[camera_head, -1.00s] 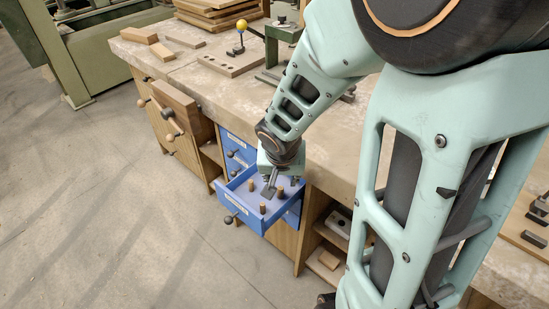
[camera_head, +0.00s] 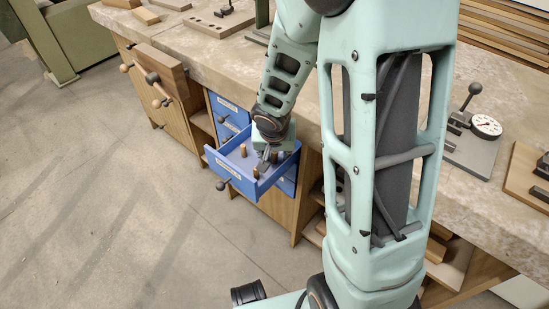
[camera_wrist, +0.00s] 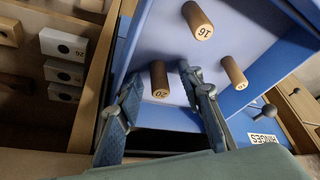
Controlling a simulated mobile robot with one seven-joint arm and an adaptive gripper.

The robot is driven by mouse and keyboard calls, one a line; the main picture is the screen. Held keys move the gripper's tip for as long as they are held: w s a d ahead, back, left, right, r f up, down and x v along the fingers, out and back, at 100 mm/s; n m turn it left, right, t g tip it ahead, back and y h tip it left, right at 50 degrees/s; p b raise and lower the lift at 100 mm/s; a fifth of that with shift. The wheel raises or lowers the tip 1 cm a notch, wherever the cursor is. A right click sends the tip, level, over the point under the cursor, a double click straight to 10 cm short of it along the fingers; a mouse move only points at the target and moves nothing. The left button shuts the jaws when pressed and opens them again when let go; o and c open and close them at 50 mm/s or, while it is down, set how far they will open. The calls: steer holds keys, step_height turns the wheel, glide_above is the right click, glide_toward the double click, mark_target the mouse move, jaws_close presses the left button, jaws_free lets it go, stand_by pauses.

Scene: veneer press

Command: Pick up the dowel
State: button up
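Three upright wooden dowels stand in an open blue drawer (camera_wrist: 250,25); the drawer also shows in the head view (camera_head: 228,176). In the wrist view one dowel is marked 20 (camera_wrist: 159,82), one is marked 16 (camera_wrist: 199,22), and a thinner one (camera_wrist: 235,74) has a number that looks like 10. My gripper (camera_wrist: 160,74) is open, pointing into the drawer. The dowel marked 20 shows between its two fingers, with gaps on both sides. In the head view my gripper (camera_head: 265,160) is low in the drawer among the dowels, partly hiding them.
Drawer walls surround the gripper closely. The stone-topped bench (camera_head: 215,60) overhangs behind the drawer. At the wrist view's left, an open shelf holds several numbered white blocks (camera_wrist: 64,46). A dial gauge (camera_head: 486,126) stands on the bench at right. The floor at left is clear.

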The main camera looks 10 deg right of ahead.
steer(key=c, duration=0.8)
steer(key=shift+r, duration=0.1)
